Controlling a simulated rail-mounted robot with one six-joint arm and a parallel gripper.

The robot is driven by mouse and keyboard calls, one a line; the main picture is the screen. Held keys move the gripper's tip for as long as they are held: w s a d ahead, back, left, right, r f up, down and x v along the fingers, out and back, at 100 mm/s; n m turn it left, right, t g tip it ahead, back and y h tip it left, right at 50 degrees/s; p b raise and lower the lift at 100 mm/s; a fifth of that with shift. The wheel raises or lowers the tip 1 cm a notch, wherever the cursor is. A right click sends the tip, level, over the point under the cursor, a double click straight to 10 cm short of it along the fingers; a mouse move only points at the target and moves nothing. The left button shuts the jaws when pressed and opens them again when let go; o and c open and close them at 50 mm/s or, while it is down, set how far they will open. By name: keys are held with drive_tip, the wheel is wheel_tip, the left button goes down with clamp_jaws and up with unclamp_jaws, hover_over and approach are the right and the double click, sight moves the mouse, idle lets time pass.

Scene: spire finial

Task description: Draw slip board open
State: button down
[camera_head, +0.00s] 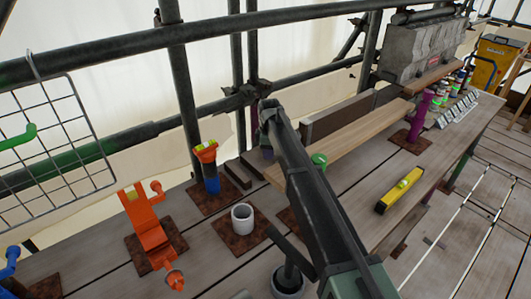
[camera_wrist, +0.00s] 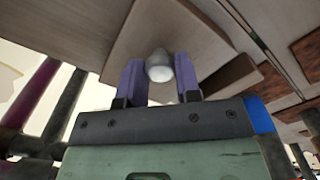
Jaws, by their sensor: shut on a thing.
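In the wrist view my gripper (camera_wrist: 160,78) has its two purple fingers closed on a rounded pale grey knob (camera_wrist: 159,66). Behind the knob is a brown wooden board (camera_wrist: 135,45), which I take to be the slip board. In the head view a long pale plank (camera_head: 345,140) runs beside an upright grey panel (camera_head: 335,118); I cannot tell which of them carries the knob. My arm crosses the middle of the head view and hides most of the gripper and the knob there.
An orange clamp-like tool (camera_head: 148,225), an orange-topped blue tool (camera_head: 208,165) and a white cup (camera_head: 242,218) stand on brown pads at left. A yellow level (camera_head: 400,190) lies right of my arm. Scaffold poles (camera_head: 180,85) and a wire rack (camera_head: 50,135) border the back and left.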

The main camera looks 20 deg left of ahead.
drive_tip(key=c, duration=0.8)
unclamp_jaws()
wheel_tip(320, 180, up, 11)
drive_tip(key=p, duration=1)
drive_tip(key=shift+p, duration=0.4)
drive_tip(key=shift+f, duration=0.15)
drive_tip(key=shift+s+d, duration=0.1)
drive_tip(key=s+d+m, duration=0.1)
drive_tip(key=d, duration=0.3)
drive_tip(key=s+d+m, duration=0.2)
drive_tip(key=d, duration=0.2)
drive_tip(key=s+d+m, duration=0.1)
drive_tip(key=s+d, duration=0.1)
drive_tip(key=d, duration=0.3)
drive_tip(key=shift+m, duration=0.3)
drive_tip(key=s+d+m, duration=1.5)
drive_tip(key=s+d, duration=1)
drive_tip(key=d, duration=0.4)
drive_tip(key=shift+m, duration=0.4)
